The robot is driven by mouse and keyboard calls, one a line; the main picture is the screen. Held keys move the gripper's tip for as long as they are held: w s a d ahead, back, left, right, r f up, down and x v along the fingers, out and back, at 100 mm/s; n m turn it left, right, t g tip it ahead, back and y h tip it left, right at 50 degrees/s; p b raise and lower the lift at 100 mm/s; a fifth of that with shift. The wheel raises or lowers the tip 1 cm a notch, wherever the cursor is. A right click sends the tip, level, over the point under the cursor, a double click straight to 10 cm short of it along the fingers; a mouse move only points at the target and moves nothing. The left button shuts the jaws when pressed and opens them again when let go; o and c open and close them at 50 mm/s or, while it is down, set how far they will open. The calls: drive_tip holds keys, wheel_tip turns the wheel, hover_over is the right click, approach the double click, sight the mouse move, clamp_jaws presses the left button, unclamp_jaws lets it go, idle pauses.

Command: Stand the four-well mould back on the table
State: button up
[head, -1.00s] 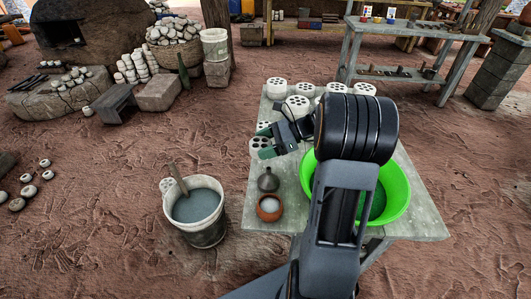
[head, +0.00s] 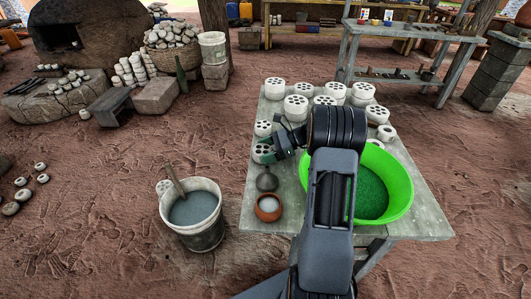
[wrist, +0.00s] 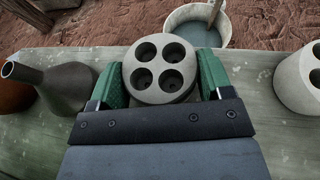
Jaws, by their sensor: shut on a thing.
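The four-well mould (wrist: 160,62) is a pale, round block with dark round wells in its top. In the wrist view it sits between the two green fingers of my gripper (wrist: 162,82), which is shut on it. Its wells face the camera and it looks upright. In the head view my gripper (head: 274,150) is at the left edge of the table (head: 425,215), and the mould (head: 261,153) shows partly behind the fingers. I cannot tell whether its base touches the tabletop.
A grey bottle (head: 267,180) and an orange-brown pot (head: 268,207) stand close in front. Another mould (head: 263,128) stands just behind. Several white moulds fill the table's back. A green basin (head: 402,185) is at right. A bucket (head: 193,215) stands on the ground left.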

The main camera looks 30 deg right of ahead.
drive_tip(key=shift+f, duration=0.1)
drive_tip(key=o, duration=0.9)
drive_tip(key=shift+f, duration=0.1)
drive_tip(key=shift+c, duration=0.2)
drive_tip(key=shift+r, duration=0.25)
drive_tip(key=p+v, duration=0.2)
drive_tip(key=v, duration=1)
drive_tip(key=shift+s, duration=0.1)
